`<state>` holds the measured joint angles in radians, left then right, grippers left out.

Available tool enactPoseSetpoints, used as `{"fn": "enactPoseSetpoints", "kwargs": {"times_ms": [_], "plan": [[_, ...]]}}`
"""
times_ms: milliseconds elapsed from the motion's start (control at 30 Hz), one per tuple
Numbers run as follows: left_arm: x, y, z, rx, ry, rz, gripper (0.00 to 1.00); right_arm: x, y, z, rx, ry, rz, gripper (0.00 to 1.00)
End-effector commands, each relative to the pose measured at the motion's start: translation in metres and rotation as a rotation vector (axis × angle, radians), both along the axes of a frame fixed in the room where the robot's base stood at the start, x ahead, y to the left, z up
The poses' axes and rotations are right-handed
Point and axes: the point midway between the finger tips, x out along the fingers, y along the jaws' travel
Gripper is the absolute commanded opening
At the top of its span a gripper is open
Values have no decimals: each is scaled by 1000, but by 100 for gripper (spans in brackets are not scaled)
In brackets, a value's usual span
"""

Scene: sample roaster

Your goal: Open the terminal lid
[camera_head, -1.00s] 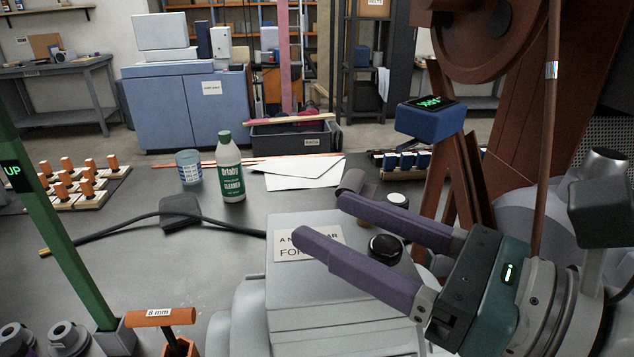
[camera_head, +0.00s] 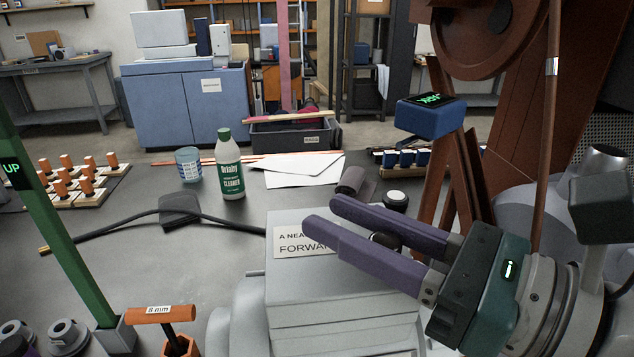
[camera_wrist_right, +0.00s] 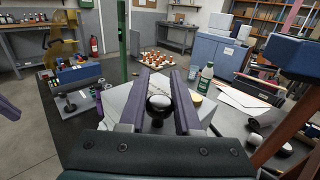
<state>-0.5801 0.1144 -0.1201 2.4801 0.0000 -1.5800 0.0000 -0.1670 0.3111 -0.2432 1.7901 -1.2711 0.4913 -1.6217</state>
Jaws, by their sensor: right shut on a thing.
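The terminal is a pale grey box (camera_head: 300,290) at the lower middle of the head view, with a partly covered label reading "FORWA..." on its lid (camera_head: 340,285). A dark round knob (camera_head: 385,240) stands on the lid and also shows in the right wrist view (camera_wrist_right: 158,103). My right gripper (camera_head: 322,220) has its two purple fingers on either side of this knob and is shut on it. The fingers hide part of the knob and lid. The lid looks closed. A purple piece at the left edge of the right wrist view looks like my left gripper (camera_wrist_right: 8,108); its jaws cannot be made out.
A white-topped knob (camera_head: 395,198) and a dark cylinder (camera_head: 352,180) stand just behind the fingers. A green post (camera_head: 60,230) rises at left. A black cable (camera_head: 110,228) crosses the bench.

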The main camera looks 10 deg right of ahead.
Motion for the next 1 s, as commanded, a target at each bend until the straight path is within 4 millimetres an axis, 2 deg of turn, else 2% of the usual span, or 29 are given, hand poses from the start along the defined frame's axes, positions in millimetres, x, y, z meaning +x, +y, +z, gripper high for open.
{"fn": "enactPoseSetpoints", "kwargs": {"times_ms": [800, 1000], "plan": [[0, 2, 0, 8, 0, -6, 0, 0, 0, 1, 0, 0, 1, 0], [0, 3, 14, 10, 1, -6, 0, 2, 0, 7, -1, 28, 1, 0]]}}
